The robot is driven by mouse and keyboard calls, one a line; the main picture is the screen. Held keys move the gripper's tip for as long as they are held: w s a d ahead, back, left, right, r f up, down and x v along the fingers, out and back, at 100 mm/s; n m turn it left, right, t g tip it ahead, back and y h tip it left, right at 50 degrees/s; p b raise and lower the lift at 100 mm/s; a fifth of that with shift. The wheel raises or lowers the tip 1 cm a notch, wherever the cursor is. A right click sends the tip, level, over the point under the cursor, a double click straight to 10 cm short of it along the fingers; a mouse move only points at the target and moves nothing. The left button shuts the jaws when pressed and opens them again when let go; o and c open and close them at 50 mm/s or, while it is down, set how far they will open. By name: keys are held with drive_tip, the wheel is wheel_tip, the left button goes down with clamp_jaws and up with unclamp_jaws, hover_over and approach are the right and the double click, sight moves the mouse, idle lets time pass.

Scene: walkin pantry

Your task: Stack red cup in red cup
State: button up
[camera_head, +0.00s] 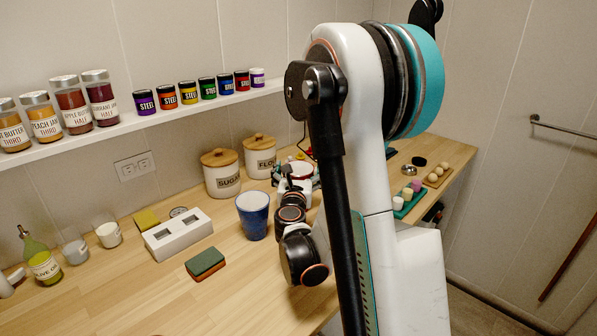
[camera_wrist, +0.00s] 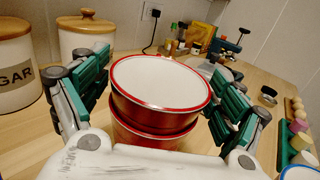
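In the wrist view an upper red cup (camera_wrist: 155,112) with a pale interior sits in a lower red cup (camera_wrist: 150,138). The lower cup's rim shows just below the upper cup's wall, and the pair looks roughly upright. My gripper (camera_wrist: 160,75) has its teal fingers spread on the left and right of the cups. The fingers look open, with a gap at the left; contact at the right is unclear. In the head view the upper red cup (camera_head: 300,168) is partly hidden behind my wrist and arm.
A blue cup (camera_head: 254,215) stands left of my wrist. Sugar (camera_head: 222,178) and flour (camera_head: 260,160) canisters stand behind it. A white two-hole block (camera_head: 178,236) and a green-topped sponge (camera_head: 205,263) lie at left. A teal tray (camera_head: 408,203) is at right. Bare counter lies in front.

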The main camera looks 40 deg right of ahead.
drive_tip(key=shift+r, duration=0.15)
drive_tip(key=shift+r+p, duration=0.6)
drive_tip(key=shift+p, duration=0.25)
drive_tip(key=s+a+m+g+y, duration=0.3)
drive_tip(key=s+a+m+y, duration=0.3)
drive_tip(key=s+a+m, duration=0.6)
drive_tip(key=s+a+f+m+g+y+b, duration=0.1)
drive_tip(key=s+a+m+g+y, duration=0.2)
drive_tip(key=s+a+m, duration=1)
drive_tip(key=a+m+y, duration=0.2)
drive_tip(key=a+y, duration=0.1)
drive_tip(key=a, duration=0.2)
drive_tip(key=shift+s+m+b, duration=0.3)
